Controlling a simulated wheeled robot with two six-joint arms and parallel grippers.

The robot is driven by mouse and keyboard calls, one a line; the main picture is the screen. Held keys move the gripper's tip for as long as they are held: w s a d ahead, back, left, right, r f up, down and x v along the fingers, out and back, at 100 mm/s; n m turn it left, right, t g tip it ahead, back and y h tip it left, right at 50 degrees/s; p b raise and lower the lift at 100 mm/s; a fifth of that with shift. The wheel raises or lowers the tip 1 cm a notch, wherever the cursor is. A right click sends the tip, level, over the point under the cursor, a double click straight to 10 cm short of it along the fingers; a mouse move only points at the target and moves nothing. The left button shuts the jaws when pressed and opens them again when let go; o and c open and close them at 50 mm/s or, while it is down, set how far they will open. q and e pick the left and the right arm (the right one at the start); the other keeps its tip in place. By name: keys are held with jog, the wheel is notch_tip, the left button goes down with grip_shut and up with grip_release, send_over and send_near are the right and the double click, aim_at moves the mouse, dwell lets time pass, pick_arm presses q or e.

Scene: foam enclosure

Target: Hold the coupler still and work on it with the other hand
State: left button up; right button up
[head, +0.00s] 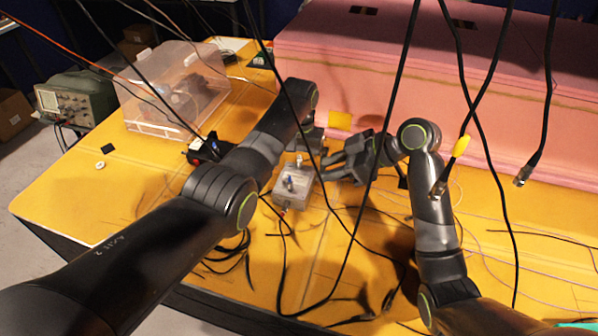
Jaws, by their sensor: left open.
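The coupler looks to be the small grey metal box (293,192) with a blue part on top, lying on the yellow table near the middle of the head view. My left gripper (301,158) comes down just behind the box and is open; its fingers are partly hidden by my own arm and a hanging cable. My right gripper (327,168) is to the right of the box, pointing left towards it, with its fingers apart and nothing seen between them. Whether either gripper touches the box cannot be told.
Black cables (405,60) hang across the view, some with metal connectors (521,178). Pink foam (430,110) walls the back. A clear plastic box (175,95) and a green instrument (75,105) stand at the left. Loose wires cover the front table; the left table corner (60,205) is clear.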

pick_arm(q)
jog(key=shift+f, duration=2.1)
jog(key=c, duration=1.2)
jog(key=shift+c, duration=0.2)
jog(key=o, duration=1.2)
jog(key=shift+o, duration=0.2)
jog(key=shift+r, duration=0.1)
